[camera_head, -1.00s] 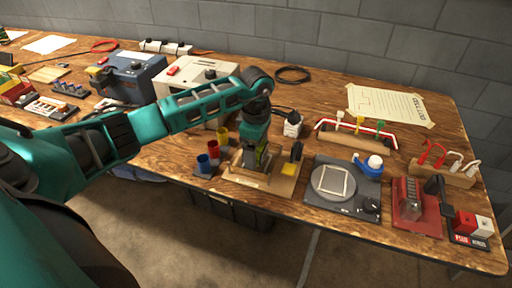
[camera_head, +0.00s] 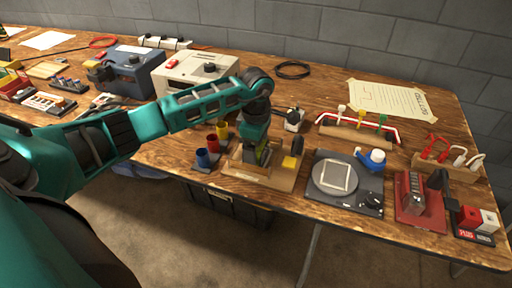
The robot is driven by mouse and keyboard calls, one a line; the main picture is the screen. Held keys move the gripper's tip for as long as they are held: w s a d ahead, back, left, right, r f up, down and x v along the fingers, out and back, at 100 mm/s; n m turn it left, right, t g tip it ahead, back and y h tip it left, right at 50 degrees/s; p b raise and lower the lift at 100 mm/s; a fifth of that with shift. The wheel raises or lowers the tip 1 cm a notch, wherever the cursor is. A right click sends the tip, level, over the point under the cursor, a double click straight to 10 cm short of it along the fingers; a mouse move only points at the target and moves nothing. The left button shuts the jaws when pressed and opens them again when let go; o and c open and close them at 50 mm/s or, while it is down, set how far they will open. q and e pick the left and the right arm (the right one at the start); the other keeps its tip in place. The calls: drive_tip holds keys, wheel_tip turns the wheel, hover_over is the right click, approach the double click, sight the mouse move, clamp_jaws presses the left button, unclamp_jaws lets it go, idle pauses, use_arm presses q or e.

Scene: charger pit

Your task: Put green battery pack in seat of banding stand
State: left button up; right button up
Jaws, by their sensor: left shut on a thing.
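My left gripper (camera_head: 259,150) points down over the wooden banding stand (camera_head: 231,170), at its middle-left part. My right gripper is out of view.
Blue, red and yellow cups (camera_head: 213,141) stand just left of the stand. A black scale (camera_head: 335,180) is at its right, and a white plug-like item (camera_head: 293,119) behind it. A red clamp device (camera_head: 416,203) stands farther right. The table's front edge is close before the stand.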

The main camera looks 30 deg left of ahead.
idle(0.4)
use_arm(q)
drive_tip(key=shift+f, duration=0.1)
drive_tip(key=o, duration=1.3)
drive_tip(key=shift+c, duration=0.2)
drive_tip(key=shift+r+p, duration=2.4)
drive_tip(key=shift+r, duration=1.1)
drive_tip(key=shift+d, duration=0.1)
